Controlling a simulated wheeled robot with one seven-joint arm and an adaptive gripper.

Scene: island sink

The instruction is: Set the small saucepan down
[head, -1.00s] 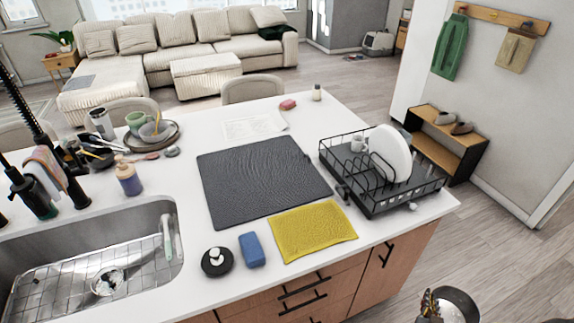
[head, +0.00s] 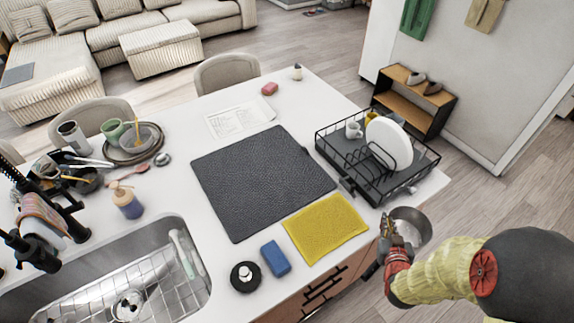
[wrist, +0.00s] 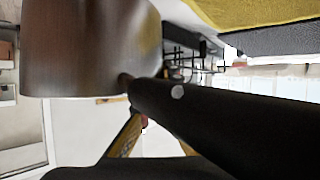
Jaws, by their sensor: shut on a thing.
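The small saucepan (head: 411,226) is a round grey metal pan, seen at the lower right in the head view, just off the island's front right edge. My gripper (head: 392,243) is shut on its dark handle. In the wrist view the saucepan's metal side (wrist: 85,50) fills the upper left, and the black handle (wrist: 225,118) runs across to the lower right. The saucepan hangs clear of the counter, beside the yellow cloth and below the dish rack in the picture. The fingertips are partly hidden by the handle.
A dark grey mat (head: 262,182) lies bare on the white counter. A yellow cloth (head: 326,229) lies in front of it. A black dish rack (head: 345,172) holds a white plate (head: 389,142) and mugs. A blue sponge (head: 275,258) and a black round item (head: 245,277) sit near the sink (head: 160,285).

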